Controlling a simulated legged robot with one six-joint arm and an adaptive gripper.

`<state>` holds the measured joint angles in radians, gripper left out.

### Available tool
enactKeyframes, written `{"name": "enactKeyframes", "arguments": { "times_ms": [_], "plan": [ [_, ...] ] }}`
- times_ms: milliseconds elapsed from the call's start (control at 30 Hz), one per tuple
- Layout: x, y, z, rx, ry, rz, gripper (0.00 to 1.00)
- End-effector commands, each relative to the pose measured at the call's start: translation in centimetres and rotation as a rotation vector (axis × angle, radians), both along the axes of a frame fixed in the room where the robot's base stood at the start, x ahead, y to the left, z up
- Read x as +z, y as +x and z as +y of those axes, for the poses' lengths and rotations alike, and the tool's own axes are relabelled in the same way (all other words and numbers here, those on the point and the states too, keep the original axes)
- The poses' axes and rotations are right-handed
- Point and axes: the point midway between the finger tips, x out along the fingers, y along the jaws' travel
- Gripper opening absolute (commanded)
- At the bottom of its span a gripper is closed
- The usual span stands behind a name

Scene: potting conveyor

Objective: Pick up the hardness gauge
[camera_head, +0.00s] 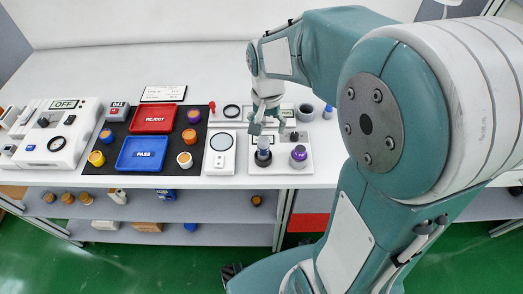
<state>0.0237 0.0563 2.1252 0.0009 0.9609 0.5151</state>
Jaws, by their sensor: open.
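My gripper (267,127) is open and points down over the right part of the white table. A small upright cylinder (263,153) with a blue-grey upper part and a dark base stands on a white plate directly below it, and may be the hardness gauge. The fingertips are close to its top; I cannot tell whether they touch or surround it. A dark piece with a purple top (299,154) stands to its right on the same white plate (283,168). No readable label marks the gauge.
A white panel with a round window (222,164) lies left of the plate. A black mat (117,166) holds a red REJECT tray (154,118), a blue PASS tray (142,167) and several coloured pots. My arm fills the right side.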

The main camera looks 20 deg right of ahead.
Motion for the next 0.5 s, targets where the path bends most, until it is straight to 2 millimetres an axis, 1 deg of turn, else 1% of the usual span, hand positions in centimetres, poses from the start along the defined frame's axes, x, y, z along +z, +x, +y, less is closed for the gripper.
{"name": "enactKeyframes", "arguments": {
  "times_ms": [33, 267, 400, 500],
  "plan": [
    [-0.8, -0.1, 0.1, 0.001, -0.001, 0.004, 0.85],
    [-2.7, -0.2, 0.4, 0.003, -0.001, 0.004, 0.85],
    [-5.0, -0.4, 1.0, 0.002, -0.001, 0.005, 0.85],
    [-6.2, -0.4, 0.9, 0.001, -0.001, 0.002, 0.85]
  ]
}}
